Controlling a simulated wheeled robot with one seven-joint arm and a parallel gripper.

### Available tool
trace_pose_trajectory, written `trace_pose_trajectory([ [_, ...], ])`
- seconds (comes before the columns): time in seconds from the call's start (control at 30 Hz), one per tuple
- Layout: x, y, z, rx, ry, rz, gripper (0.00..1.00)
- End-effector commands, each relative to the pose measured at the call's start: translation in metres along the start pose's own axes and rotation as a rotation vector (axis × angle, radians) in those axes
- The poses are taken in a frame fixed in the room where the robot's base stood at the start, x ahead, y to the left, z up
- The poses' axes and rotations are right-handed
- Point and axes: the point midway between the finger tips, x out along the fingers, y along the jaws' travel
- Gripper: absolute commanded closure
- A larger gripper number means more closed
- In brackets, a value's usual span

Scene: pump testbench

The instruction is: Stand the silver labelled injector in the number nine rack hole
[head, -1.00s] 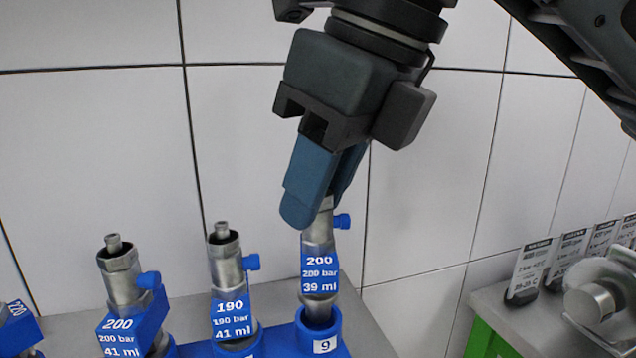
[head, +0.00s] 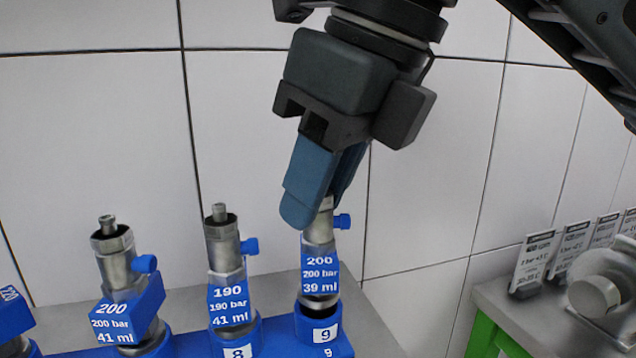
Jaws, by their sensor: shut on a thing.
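The silver injector (head: 320,234) has a blue label reading 200, 200 bar, 39 ml and a small blue side knob. It stands nearly upright, its lower end inside the blue rack hole ring marked 9 (head: 306,326). Whether it rests on the bottom of the hole is hidden. My gripper (head: 318,205) comes from above, its blue fingers shut on the injector's top end. The blue rack (head: 190,349) runs along the bottom of the head view.
An injector labelled 190 (head: 222,243) stands in hole 8, left of hole 9. Another labelled 200 (head: 117,268) stands further left, with a partly seen one at the left edge. A grey bench with label cards (head: 535,260) lies at right. Tiled wall stands behind.

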Motion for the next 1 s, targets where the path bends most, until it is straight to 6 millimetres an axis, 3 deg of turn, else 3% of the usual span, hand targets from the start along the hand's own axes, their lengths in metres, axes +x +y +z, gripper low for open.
trace_pose_trajectory([
  [0.97,0.011,0.000,-0.004,0.000,-0.001,0.000,1.00],
  [1.0,0.011,0.000,-0.004,0.000,-0.001,0.000,0.73],
])
